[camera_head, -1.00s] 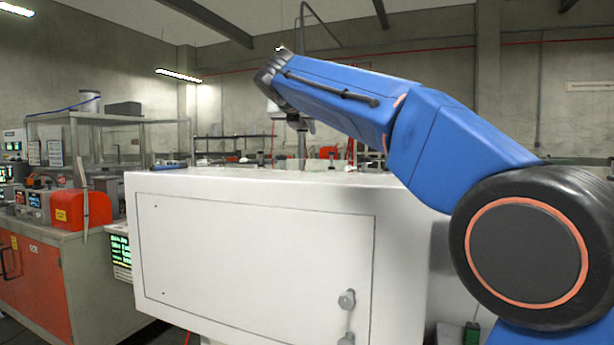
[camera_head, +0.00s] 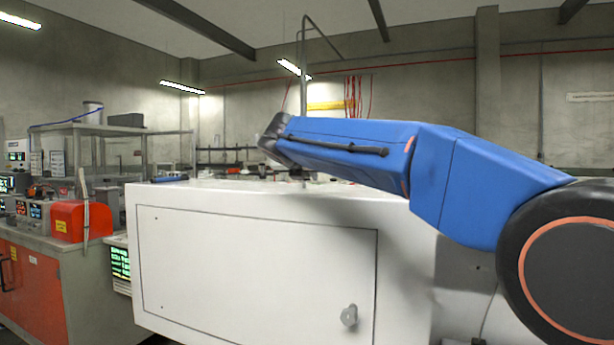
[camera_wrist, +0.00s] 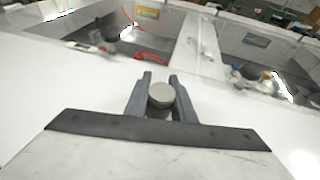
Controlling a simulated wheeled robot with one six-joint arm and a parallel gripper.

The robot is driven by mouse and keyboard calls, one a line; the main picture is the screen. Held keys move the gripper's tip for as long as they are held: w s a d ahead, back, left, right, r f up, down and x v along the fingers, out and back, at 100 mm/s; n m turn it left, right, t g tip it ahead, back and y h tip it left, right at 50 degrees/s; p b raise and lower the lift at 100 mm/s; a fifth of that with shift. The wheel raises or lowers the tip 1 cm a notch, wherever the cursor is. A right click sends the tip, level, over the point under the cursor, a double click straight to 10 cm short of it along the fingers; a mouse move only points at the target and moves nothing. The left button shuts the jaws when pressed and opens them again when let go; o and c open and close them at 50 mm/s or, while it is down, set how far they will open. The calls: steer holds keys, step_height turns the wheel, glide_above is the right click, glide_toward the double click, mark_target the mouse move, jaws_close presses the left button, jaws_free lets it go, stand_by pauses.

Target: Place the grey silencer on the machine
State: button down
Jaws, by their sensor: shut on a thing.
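The grey silencer (camera_wrist: 161,95) shows in the wrist view as a short round piece with a pale flat end. My gripper (camera_wrist: 160,88) is shut on it, with one dark finger on each side. The white machine (camera_head: 260,255) fills the middle of the head view, with a panel and a round latch on its front. In the wrist view its white top (camera_wrist: 50,80) lies below and around the gripper. In the head view my blue arm reaches over the machine's top, and the gripper and silencer are hidden behind the arm and the top edge. I cannot tell whether the silencer touches the top.
In the wrist view, recessed openings with red cables (camera_wrist: 150,57) lie beyond the gripper, parted by a white divider (camera_wrist: 198,45). In the head view, a bench with a red box (camera_head: 80,221) stands at the left. A grey pipe (camera_head: 303,80) rises behind the machine.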

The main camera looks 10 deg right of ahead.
steer(key=c, duration=1.5)
jaws_free()
steer(key=shift+f, duration=0.1)
steer(key=shift+s+a+r, duration=0.15)
steer(key=shift+s+r, duration=0.1)
steer(key=v, duration=1.1)
steer(key=shift+s, duration=0.25)
